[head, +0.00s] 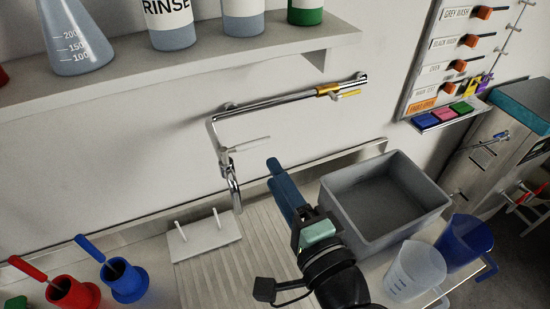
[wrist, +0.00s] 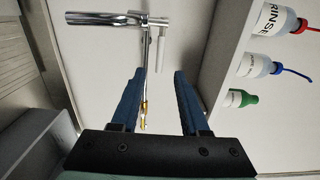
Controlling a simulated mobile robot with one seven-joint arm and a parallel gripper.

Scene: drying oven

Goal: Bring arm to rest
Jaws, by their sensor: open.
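My gripper (head: 281,185) shows in the head view above the ribbed steel drainboard, left of the grey basin. Its blue fingers point up and away toward the wall. In the wrist view my gripper (wrist: 161,86) has its two blue fingers apart, with nothing between them but the wall and part of the faucet pipe behind. The arm comes up from the bottom of the head view; most of it is out of frame.
The chrome faucet (head: 290,97) with a yellow lever juts from the wall behind my gripper. A bottle shelf (head: 200,62) hangs above left.

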